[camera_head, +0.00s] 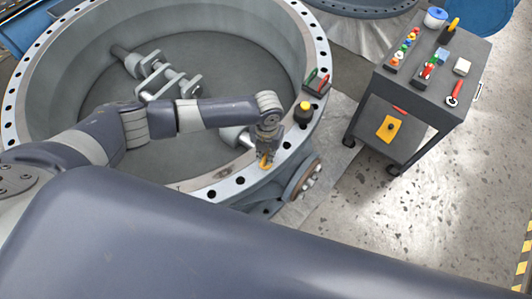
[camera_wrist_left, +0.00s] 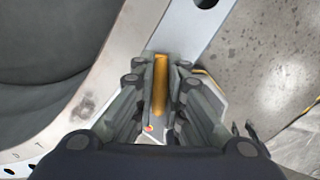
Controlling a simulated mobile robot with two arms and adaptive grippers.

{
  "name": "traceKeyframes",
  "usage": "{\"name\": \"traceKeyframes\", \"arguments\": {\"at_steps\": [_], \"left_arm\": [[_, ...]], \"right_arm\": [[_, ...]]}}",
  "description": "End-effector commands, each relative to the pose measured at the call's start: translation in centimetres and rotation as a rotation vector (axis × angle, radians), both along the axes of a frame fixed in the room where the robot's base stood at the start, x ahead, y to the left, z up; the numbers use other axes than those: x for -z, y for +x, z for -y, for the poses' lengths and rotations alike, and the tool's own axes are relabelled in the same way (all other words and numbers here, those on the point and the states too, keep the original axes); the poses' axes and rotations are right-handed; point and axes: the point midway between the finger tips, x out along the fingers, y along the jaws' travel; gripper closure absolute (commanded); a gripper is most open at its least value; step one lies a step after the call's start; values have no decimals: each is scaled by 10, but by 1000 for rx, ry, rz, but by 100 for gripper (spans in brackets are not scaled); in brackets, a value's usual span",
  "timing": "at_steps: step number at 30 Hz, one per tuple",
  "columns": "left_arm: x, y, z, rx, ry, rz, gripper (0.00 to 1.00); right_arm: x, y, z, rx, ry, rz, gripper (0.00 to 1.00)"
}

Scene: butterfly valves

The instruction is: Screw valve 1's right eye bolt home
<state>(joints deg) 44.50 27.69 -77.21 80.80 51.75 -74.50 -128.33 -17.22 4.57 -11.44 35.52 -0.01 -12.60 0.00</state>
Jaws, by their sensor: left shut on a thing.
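The valve is a large open ring with a pale bolt-hole flange (camera_head: 321,62). My left gripper (camera_head: 266,156) points down at the near right part of this flange. Its fingers are shut on a yellow-orange eye bolt (camera_head: 265,164), whose lower end shows just below the fingertips at the flange. In the left wrist view the bolt (camera_wrist_left: 160,85) shows as a yellow-orange bar between the two fingers (camera_wrist_left: 161,95). Its thread and how deep it sits are hidden. My right gripper is not in view.
A black object with a yellow top (camera_head: 304,113) stands on the flange close right of my gripper. A small dark holder with red and green items (camera_head: 316,83) sits beyond it. A tool cart (camera_head: 420,95) stands at the right, with open floor before it.

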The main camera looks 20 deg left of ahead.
Motion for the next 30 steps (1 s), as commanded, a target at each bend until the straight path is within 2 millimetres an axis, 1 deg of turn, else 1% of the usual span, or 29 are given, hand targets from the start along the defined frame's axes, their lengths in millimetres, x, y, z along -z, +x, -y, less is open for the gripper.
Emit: {"name": "traceKeyframes", "arguments": {"at_steps": [6, 15, 22, 30], "left_arm": [[1, 0, 2, 195, 0, 0, 100], [0, -1, 4, 398, 0, 0, 100], [0, -1, 4, 480, 1, 0, 100], [0, -1, 4, 509, 1, -1, 100]], "right_arm": [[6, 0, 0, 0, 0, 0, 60], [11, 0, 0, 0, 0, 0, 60], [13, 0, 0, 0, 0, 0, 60], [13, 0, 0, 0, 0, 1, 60]]}}
